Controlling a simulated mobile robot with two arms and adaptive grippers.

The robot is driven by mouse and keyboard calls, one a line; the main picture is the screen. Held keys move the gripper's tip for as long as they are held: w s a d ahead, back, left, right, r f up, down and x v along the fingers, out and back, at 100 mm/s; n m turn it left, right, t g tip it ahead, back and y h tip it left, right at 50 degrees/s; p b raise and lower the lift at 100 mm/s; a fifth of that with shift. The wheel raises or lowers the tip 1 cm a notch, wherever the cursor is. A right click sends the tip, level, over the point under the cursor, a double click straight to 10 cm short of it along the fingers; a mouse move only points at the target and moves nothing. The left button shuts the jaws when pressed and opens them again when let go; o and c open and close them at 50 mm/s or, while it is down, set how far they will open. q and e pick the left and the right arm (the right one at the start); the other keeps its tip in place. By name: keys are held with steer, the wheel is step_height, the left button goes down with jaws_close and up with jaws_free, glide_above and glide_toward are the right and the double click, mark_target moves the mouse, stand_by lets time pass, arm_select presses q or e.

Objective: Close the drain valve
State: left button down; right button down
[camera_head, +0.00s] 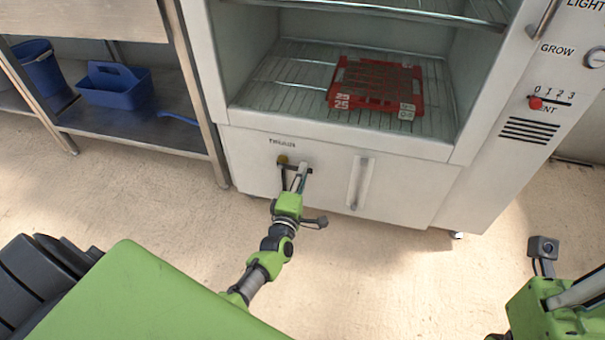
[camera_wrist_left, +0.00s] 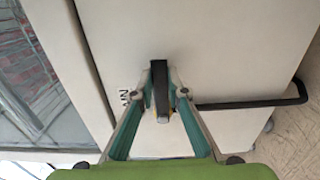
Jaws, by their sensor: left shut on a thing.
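The drain valve shows on the lower white panel of the cabinet, under a small dark label. It has a yellowish part (camera_head: 283,159) and a dark lever, lying roughly horizontal across the panel. In the left wrist view the black lever (camera_wrist_left: 159,83) stands between the two teal fingers, with a bit of yellow at its base. My left gripper (camera_head: 297,172) is shut on this lever; the fingers hide part of the valve. My right gripper (camera_head: 578,291) is only partly in view at the lower right, and its jaws cannot be made out.
A long vertical handle (camera_head: 360,183) is right of the valve. A dark bent bar (camera_wrist_left: 250,104) runs near the fingers in the wrist view. Above, a red tray (camera_head: 340,101) sits on a wire shelf. A blue caddy (camera_head: 115,88) is on the left bench. Floor in front is clear.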

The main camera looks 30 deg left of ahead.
arm_select(q)
steer(key=c, duration=2)
jaws_free()
steer(key=shift+o, duration=0.2)
steer(key=v, duration=1.2)
steer(key=shift+r, duration=0.1)
